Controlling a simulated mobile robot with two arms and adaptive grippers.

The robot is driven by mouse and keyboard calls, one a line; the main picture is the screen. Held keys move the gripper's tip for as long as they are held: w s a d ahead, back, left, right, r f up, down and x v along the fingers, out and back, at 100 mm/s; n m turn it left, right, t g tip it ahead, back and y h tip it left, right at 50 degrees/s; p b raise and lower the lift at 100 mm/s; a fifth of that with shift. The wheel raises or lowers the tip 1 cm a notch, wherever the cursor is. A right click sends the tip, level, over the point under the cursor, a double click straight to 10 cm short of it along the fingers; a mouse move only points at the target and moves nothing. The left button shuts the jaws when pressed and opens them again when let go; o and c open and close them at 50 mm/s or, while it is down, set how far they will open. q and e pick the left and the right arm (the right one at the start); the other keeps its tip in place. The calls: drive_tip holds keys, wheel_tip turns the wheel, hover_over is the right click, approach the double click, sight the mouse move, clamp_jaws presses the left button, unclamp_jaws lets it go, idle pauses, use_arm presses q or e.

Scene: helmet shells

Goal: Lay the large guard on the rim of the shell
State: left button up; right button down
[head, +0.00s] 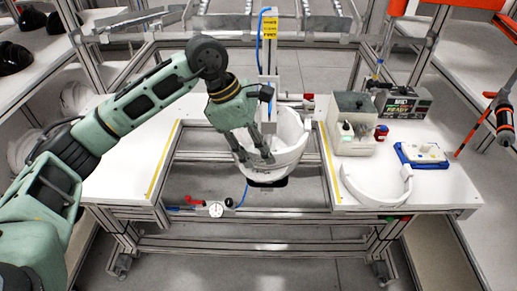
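The shell (290,158) is a white, bowl-like helmet shell, held open side up in the frame at the centre of the workbench. A white curved band, which looks like the large guard (372,197), lies on the right tabletop. My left gripper (255,160) reaches down over the left front of the shell. Its two fingers are apart with nothing seen between them but the shell behind. I cannot tell whether they touch the shell. The gripper and fingers hide part of the shell's rim. My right gripper is not in view.
A grey box device (352,120), a dark display unit (405,103) and a blue-edged tray (422,154) stand on the right tabletop behind the guard. A post with a blue hose (268,40) rises behind the shell. The left tabletop (125,165) is largely clear.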

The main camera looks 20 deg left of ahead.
use_arm(q)
drive_tip(key=w+v, duration=0.1)
drive_tip(key=v, duration=1)
drive_tip(key=shift+s+r, duration=0.15)
drive_tip(key=shift+s, duration=0.35)
drive_tip(key=shift+a, duration=0.1)
